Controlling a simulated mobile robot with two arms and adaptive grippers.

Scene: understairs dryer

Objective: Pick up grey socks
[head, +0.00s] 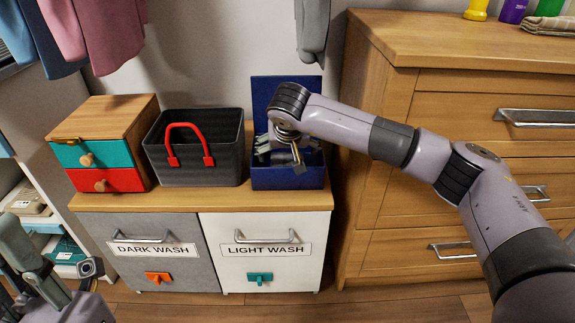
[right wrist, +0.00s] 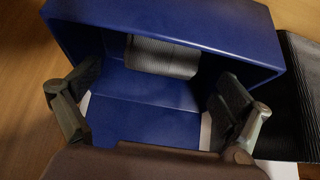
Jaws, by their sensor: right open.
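A grey ribbed roll, which looks like the grey socks (right wrist: 162,57), lies inside the open blue box (right wrist: 145,120) in the right wrist view. In the head view the blue box (head: 288,179) stands at the right end of the low cabinet, its lid raised behind. My right gripper (head: 283,152) is at the box opening and hides most of its inside, so I cannot make out the socks there. In the right wrist view my right gripper (right wrist: 160,110) is open, its fingers wide apart and empty, with the roll beyond them. Part of my left arm (head: 45,270) shows at lower left; its jaw state is unclear.
A black basket with a red handle (head: 195,170) stands just left of the blue box. Left of it is a small wooden drawer unit (head: 103,120). Below are the dark wash (head: 155,250) and light wash (head: 262,250) fronts. A wooden dresser (head: 450,60) stands close on the right.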

